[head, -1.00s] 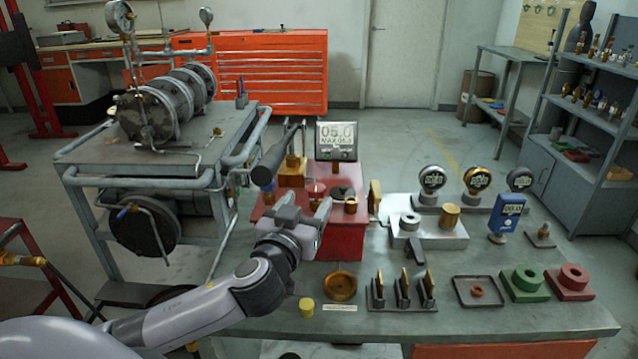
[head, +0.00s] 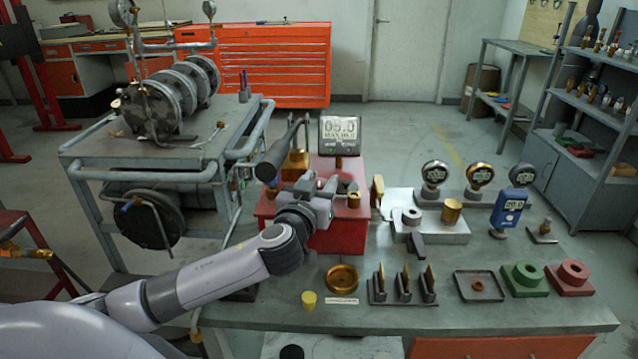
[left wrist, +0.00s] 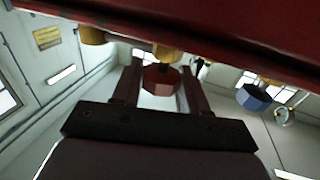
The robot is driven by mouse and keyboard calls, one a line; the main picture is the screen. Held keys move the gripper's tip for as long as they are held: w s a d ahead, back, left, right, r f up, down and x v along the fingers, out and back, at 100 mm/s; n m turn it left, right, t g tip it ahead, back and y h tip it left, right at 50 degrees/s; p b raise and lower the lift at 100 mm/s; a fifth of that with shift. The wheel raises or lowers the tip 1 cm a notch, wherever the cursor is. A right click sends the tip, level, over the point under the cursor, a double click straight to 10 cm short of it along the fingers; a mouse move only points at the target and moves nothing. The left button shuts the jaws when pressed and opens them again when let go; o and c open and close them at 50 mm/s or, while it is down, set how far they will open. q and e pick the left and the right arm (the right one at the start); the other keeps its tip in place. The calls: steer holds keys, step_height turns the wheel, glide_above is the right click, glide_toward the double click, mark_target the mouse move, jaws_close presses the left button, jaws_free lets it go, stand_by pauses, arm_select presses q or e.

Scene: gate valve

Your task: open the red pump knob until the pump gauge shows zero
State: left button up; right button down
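The red pump (head: 338,238) stands on the bench. Its gauge (head: 340,131) on top reads 05.0, with a "MAX" line beneath. My left gripper (head: 322,186) is at the pump's top front and hides most of the knob in the head view. In the left wrist view the red knob (left wrist: 161,80) is faceted and sits on a brass stem. It lies between the two fingers of my left gripper (left wrist: 158,88). The fingers look open around it; whether either touches it is hard to tell. My right gripper is not in view.
A dark lever handle (head: 275,158) rises left of the gauge. A blue knob (left wrist: 255,97) shows to the right in the left wrist view. Brass parts, a blue gauge (head: 512,207) and a tray (head: 480,297) occupy the bench to the right.

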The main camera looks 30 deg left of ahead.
arm_select(q)
steer(key=c, duration=0.3)
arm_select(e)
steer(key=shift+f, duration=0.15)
arm_select(q)
steer(key=shift+d+f+n+g+y+b, duration=0.15)
steer(key=shift+n+g+y+b, duration=0.35)
steer(key=shift+n+y+b, duration=0.65)
steer(key=n+g+y+b, duration=0.1)
steer(key=y+b, duration=0.1)
steer(key=n+g+y+b, duration=0.2)
steer(key=shift+f+y, duration=0.15)
steer(key=shift+y, duration=0.2)
steer(key=n+g+y+b, duration=0.2)
steer(key=g+b, duration=0.1)
steer(key=shift+n+y, duration=0.25)
steer(key=shift+y, duration=0.15)
steer(key=shift+r+n+g+y+b, duration=0.3)
steer(key=shift+n+g+y+b, duration=0.3)
steer(key=shift+n+g+b, duration=0.35)
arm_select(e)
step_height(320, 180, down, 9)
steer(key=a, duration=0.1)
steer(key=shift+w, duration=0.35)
